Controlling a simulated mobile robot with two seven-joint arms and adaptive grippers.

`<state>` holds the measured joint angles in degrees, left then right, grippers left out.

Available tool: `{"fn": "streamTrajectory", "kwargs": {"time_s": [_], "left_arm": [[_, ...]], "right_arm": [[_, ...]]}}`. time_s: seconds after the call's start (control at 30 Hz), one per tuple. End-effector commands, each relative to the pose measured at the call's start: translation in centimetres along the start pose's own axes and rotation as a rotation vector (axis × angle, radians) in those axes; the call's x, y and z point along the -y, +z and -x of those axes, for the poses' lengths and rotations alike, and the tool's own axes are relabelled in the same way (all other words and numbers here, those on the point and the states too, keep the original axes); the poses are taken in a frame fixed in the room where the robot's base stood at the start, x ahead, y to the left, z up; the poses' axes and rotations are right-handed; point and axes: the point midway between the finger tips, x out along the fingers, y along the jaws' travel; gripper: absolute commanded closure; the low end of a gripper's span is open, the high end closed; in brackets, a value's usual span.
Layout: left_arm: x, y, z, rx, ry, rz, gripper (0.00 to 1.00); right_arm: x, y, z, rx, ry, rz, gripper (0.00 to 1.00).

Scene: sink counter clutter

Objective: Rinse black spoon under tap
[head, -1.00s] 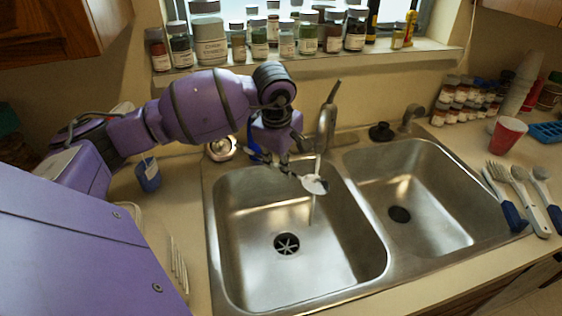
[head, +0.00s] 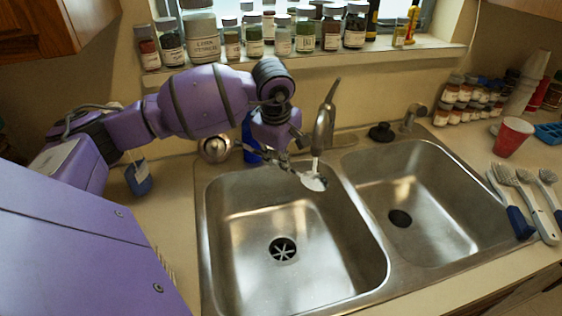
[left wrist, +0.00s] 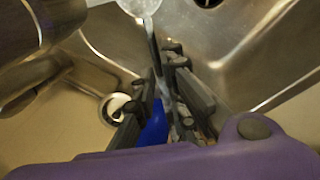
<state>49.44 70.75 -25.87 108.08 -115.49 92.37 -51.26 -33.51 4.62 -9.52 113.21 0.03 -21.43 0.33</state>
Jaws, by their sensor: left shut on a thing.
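My left gripper (head: 281,160) is shut on the spoon's dark handle, over the back of the left sink basin. The spoon's bowl (head: 314,183) is tilted under the tap (head: 324,125) and looks pale and shiny. A short stream of water runs from the spout onto the bowl. In the left wrist view the gripper fingers (left wrist: 168,95) close around the thin handle (left wrist: 155,48), and the bowl (left wrist: 141,6) shows at the top edge, partly cut off. My right gripper is out of view.
The left basin (head: 240,262) is empty, with a drain at its bottom. A blue object (head: 251,138) stands behind the gripper, beside a round metal item (head: 214,147). Bottles line the sill. Utensils (head: 525,200) and a red cup (head: 512,136) are at right.

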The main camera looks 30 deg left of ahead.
Motion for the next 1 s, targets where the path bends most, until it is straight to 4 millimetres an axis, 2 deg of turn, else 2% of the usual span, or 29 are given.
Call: {"fn": "streamTrajectory", "kwargs": {"time_s": [0.43, 1.0], "left_arm": [[-0.4, 1.1, 0.0, 0.0, 0.0, 0.0, 1.0], [0.1, 0.0, 0.1, 0.001, 0.0, -0.001, 1.0]], "right_arm": [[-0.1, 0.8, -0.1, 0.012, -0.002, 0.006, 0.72], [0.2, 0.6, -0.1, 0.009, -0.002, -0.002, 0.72]]}}
